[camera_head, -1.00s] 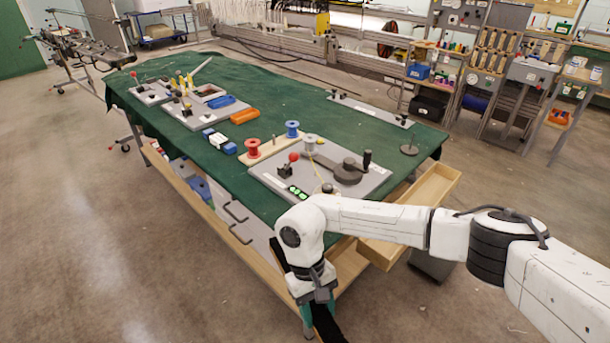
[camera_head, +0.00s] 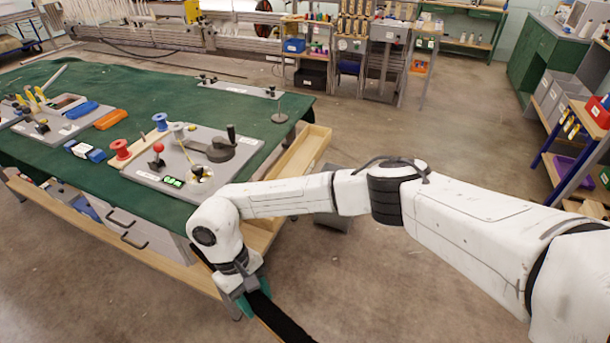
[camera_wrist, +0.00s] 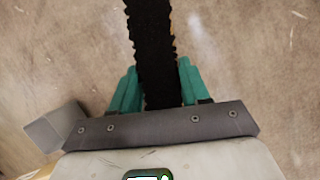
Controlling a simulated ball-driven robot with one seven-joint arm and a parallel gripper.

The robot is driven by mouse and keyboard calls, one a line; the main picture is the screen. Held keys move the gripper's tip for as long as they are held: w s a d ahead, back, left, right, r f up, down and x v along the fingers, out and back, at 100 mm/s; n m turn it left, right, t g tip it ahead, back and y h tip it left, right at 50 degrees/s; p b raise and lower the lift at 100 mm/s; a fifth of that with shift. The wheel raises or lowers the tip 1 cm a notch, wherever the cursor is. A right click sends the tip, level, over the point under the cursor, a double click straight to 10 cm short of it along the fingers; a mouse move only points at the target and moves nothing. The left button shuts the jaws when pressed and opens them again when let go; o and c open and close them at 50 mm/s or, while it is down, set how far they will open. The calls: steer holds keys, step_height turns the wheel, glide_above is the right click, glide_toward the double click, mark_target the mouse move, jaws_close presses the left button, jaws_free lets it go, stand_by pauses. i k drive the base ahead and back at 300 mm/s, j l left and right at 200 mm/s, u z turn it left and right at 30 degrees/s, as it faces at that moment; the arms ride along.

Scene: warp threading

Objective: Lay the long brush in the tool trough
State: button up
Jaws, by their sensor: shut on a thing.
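The long brush, a long strip of black bristles with a thin wood-coloured edge, is in my gripper (camera_head: 250,296). In the head view the brush (camera_head: 282,320) slants down to the right and runs off the bottom edge. In the wrist view the brush (camera_wrist: 153,45) passes between the teal fingers of my gripper (camera_wrist: 157,75), which are shut on it. Its far end is out of frame. An open wooden trough (camera_head: 316,140) runs along the near right end of the green table. My arm hides part of it. The brush is apart from it, in front of the table's corner.
The green-covered table (camera_head: 200,95) carries a grey panel (camera_head: 240,148) with a crank, spools and small fixtures. A wooden lower rail (camera_head: 110,255) runs along its front. A grey box (camera_wrist: 57,130) stands on the floor. The floor to the right is clear; shelves (camera_head: 570,150) stand farther right.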

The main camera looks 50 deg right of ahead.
mark_target(295, 173)
steer(key=i+l+z, duration=0.1)
steer(key=l+z, duration=0.2)
steer(key=i+l+z, duration=0.1)
steer(key=l+z, duration=0.15)
steer(key=i, duration=1.25)
steer(key=l+z, duration=0.05)
steer(key=l, duration=0.05)
